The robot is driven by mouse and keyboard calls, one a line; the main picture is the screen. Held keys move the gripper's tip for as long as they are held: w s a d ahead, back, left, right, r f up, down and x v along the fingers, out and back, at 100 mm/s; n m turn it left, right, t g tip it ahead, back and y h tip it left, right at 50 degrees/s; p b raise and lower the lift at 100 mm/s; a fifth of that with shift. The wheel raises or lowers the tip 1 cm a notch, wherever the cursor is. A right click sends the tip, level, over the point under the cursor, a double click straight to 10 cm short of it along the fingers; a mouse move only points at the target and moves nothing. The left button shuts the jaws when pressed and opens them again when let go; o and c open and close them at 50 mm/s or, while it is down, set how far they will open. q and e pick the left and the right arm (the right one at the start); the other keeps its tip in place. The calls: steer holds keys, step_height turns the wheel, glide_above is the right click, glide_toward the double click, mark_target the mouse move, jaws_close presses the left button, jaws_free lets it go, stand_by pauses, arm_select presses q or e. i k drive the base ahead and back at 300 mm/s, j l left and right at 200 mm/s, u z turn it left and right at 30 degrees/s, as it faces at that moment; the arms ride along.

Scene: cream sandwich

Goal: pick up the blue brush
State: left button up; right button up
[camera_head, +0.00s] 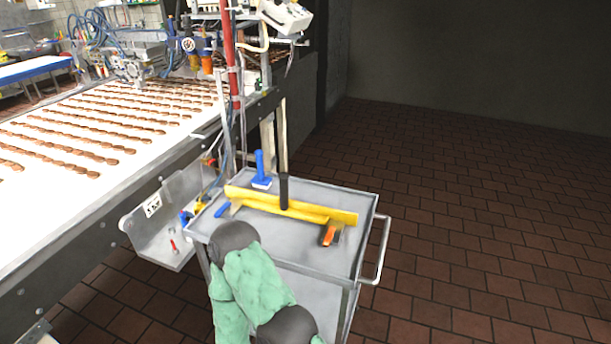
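The blue brush (261,171) stands upright near the back left of the grey cart's top (330,263). It has a tall blue handle and a wide blue head with a pale lower edge. One of my arms, with green covers and dark joints, reaches up from the bottom over the cart's front left. It is apart from the brush in the picture. No gripper fingers show in this view.
A yellow squeegee-like tool (320,214) with a black handle lies across the cart, with an orange-and-black tool (328,236) in front. A small blue item (222,209) lies at left. A conveyor (62,235) with rows of brown biscuits runs alongside. The tiled floor at right is clear.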

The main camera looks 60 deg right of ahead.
mark_target(260, 181)
steer(key=z, duration=1.55)
steer(key=i+j+z, duration=0.15)
steer(key=z, duration=0.7)
